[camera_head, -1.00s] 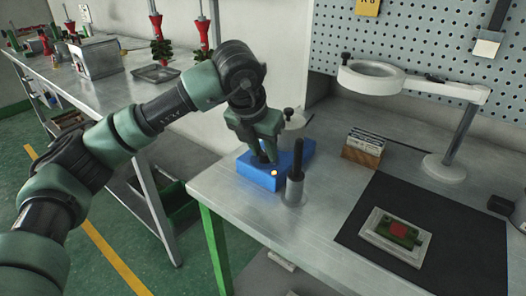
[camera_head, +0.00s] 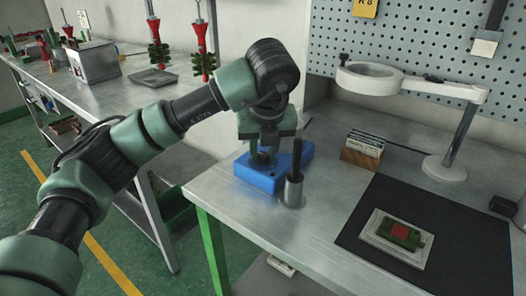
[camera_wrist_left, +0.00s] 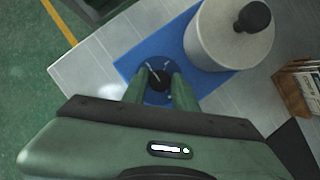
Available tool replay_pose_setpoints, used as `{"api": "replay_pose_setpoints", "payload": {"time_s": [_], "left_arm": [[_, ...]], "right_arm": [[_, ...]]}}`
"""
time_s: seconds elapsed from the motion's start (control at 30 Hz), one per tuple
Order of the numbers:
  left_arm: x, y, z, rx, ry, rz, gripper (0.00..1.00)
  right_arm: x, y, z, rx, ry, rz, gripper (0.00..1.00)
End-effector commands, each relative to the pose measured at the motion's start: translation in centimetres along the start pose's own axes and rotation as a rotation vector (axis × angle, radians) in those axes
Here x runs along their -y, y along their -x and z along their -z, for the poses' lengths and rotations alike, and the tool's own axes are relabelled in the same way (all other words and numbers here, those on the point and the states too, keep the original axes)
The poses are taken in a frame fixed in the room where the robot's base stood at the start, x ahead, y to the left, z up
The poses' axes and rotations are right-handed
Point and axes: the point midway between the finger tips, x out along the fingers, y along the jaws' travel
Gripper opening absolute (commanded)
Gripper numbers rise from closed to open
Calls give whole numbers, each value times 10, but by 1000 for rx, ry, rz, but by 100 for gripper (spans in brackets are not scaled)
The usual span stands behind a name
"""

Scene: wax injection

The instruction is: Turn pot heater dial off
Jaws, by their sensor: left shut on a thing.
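The blue pot heater (camera_head: 262,180) sits at the left end of the metal workbench. My left gripper (camera_head: 263,154) reaches down to its front part from above. In the left wrist view, the two green fingers (camera_wrist_left: 160,82) are closed on the sides of the black heater dial (camera_wrist_left: 159,74), which has a light mark on the plate beside it. No lit lamp shows on the heater. My right gripper is not in view.
A card box (camera_head: 362,150), a ring magnifier lamp (camera_head: 371,78) and a dark mat (camera_head: 450,258) with a mould (camera_head: 399,236) lie further right. The bench's front middle is clear.

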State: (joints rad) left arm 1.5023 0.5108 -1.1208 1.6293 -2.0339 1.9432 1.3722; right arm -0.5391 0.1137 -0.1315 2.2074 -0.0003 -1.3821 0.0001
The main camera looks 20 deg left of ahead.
Motion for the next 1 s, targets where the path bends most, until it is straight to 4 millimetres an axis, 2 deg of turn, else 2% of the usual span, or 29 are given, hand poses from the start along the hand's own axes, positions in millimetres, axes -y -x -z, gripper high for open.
{"api": "replay_pose_setpoints", "payload": {"time_s": [0.47,0.5,0.53,0.87,1.0], "left_arm": [[0,0,0,1,12,-4,0],[0,0,0,1,12,-4,39],[0,0,0,1,12,-4,47],[0,1,0,0,11,-4,49],[1,15,-1,1,10,-3,49]], "right_arm": [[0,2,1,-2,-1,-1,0],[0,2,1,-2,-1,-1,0],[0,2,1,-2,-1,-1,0],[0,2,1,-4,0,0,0],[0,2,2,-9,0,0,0]]}}
